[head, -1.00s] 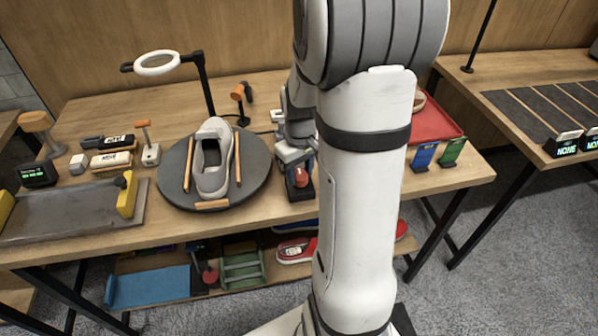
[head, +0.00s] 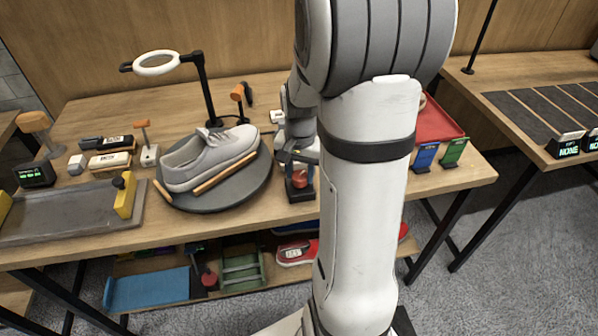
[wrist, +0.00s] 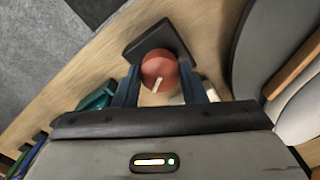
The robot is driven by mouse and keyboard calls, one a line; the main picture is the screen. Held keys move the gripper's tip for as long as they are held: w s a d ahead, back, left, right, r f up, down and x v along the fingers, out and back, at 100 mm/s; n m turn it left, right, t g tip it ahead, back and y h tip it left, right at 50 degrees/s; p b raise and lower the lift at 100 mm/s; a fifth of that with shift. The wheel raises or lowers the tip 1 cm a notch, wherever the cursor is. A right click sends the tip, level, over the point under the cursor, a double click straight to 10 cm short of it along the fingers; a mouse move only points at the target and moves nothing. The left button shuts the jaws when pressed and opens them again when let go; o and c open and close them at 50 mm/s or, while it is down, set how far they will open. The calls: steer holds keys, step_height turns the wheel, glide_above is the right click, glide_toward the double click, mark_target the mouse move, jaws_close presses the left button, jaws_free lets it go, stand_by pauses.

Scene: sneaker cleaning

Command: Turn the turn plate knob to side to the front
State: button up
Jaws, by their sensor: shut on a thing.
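The turn plate (head: 262,182) is a dark round disc on the table, left of my arm. A grey sneaker (head: 212,155) lies on it between orange bars, its side facing the front. The red knob (head: 299,178) sits on a black base (head: 301,194) just right of the plate. In the wrist view the red knob (wrist: 157,66) with a white mark is between the two blue fingers of my gripper (wrist: 158,88). My gripper is shut on the knob. In the head view my arm partly hides the gripper.
A ring lamp (head: 157,63) on a black stand rises behind the plate. A grey tray (head: 70,210), brushes and small boxes are at left. A red tray (head: 432,122) and blue and green cards (head: 425,157) are at right. Shoes and bins stand on the shelf below.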

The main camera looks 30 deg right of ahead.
mark_target(300, 175)
steer(key=m, duration=0.6)
stand_by(0.6)
steer(key=o, duration=1)
steer(key=shift+r, duration=0.1)
step_height(300, 175, up, 8)
steer(key=shift+f, duration=0.2)
